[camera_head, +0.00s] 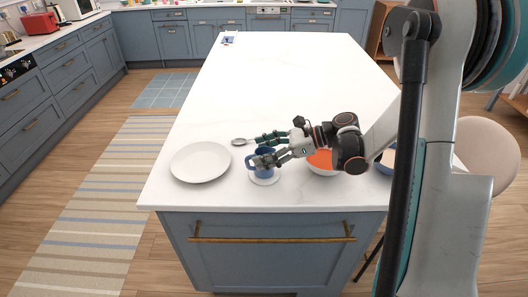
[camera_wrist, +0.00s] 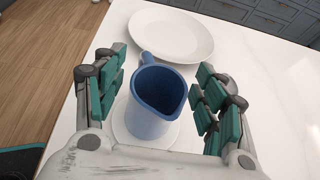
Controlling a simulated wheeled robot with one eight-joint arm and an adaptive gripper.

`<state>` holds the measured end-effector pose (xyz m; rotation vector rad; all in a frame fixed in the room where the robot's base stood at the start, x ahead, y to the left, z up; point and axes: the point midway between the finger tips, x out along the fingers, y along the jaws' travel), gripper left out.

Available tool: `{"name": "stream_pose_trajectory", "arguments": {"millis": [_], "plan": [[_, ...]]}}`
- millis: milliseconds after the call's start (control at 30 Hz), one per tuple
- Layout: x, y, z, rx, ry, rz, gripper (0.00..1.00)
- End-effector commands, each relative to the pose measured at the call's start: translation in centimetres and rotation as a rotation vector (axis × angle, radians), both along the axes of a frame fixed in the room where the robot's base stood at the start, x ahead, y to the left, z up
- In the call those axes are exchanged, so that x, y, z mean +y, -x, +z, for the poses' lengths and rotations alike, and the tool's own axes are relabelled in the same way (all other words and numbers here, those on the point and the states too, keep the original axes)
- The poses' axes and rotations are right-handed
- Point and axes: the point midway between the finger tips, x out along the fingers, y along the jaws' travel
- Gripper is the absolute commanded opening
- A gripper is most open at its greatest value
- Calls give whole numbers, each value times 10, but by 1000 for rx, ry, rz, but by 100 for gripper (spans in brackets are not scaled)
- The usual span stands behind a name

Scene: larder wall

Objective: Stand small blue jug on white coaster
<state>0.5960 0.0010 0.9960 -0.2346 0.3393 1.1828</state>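The small blue jug (camera_wrist: 155,106) stands upright on the white coaster (camera_wrist: 128,144) in the wrist view, its handle towards the plate. In the head view the jug (camera_head: 262,164) and the coaster (camera_head: 265,181) are near the front edge of the island, the jug partly hidden by my gripper (camera_head: 260,149). In the wrist view my gripper (camera_wrist: 160,92) is open, with one finger on each side of the jug. Gaps show between the jug and both fingers.
A white plate (camera_head: 201,161) lies to the left of the jug. A spoon (camera_head: 240,142) lies behind it. A white bowl with orange inside (camera_head: 321,162) and a blue bowl (camera_head: 387,160) stand to the right, near my arm. The island top (camera_head: 290,80) is largely clear behind.

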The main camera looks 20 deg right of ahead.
Motion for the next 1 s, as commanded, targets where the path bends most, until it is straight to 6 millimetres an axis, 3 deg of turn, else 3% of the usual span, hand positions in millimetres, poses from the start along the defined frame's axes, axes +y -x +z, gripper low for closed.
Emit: {"name": "stream_pose_trajectory", "arguments": {"millis": [367,1000], "plan": [[-1,0,3,0,0,-1,68],[-94,36,44,1,0,-1,68]]}}
